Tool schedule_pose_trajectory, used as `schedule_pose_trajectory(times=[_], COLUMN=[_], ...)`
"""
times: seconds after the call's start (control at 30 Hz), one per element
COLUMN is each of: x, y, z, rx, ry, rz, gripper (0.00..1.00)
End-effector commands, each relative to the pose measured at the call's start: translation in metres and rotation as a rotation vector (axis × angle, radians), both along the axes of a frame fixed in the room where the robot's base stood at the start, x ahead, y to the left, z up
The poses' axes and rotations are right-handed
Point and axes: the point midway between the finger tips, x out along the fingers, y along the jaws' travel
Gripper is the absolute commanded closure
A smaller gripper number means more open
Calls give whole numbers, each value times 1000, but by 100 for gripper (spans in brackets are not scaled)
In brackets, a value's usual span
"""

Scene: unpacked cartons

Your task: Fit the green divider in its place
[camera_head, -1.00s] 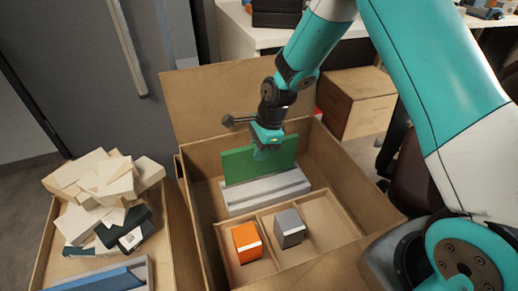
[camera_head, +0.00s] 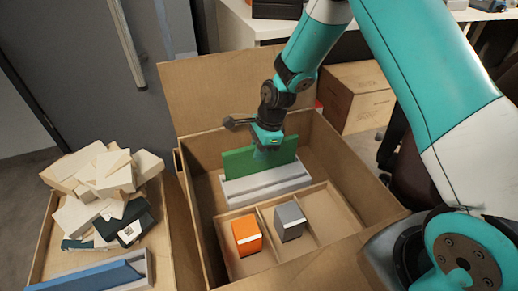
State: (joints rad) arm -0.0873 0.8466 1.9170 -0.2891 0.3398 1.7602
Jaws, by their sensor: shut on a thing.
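The green divider (camera_head: 240,164) is an upright flat panel inside the large open carton (camera_head: 352,160). My gripper (camera_head: 266,148) is shut on its top edge, near the middle. A light grey slotted block (camera_head: 262,188) lies on the carton floor along the divider's near side. The divider's lower edge is hidden behind or in this block; I cannot tell which.
In the carton's near part, a cardboard tray (camera_head: 318,222) with compartments holds an orange box (camera_head: 247,235) and a grey box (camera_head: 290,221). At left, another carton (camera_head: 166,235) holds cream blocks (camera_head: 90,180) and a blue panel (camera_head: 100,278). A closed brown carton (camera_head: 362,97) stands behind.

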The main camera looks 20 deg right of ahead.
Motion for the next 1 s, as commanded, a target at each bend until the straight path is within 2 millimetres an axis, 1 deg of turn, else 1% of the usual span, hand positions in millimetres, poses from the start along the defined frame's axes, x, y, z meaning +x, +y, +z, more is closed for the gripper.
schedule_pose_trajectory(times=[0.13,0.17,0.2,0.27,0.3,0.53,0.67,0.77,0.87,1.0], x=[0,0,0,0,0,0,0,1,1,1], y=[0,0,0,0,0,0,-2,-6,-12,-22], z=[-5,-5,-4,-4,-4,-4,4,19,42,79], rx=[0,0,0,0,0,0,0,0,0,0], ry=[0,0,-1,0,0,0,-2,-3,-4,-5], rz=[0,0,0,0,0,0,-1,-1,-2,-2], gripper=[100,81,72,58,54,54,54,54,54,54])
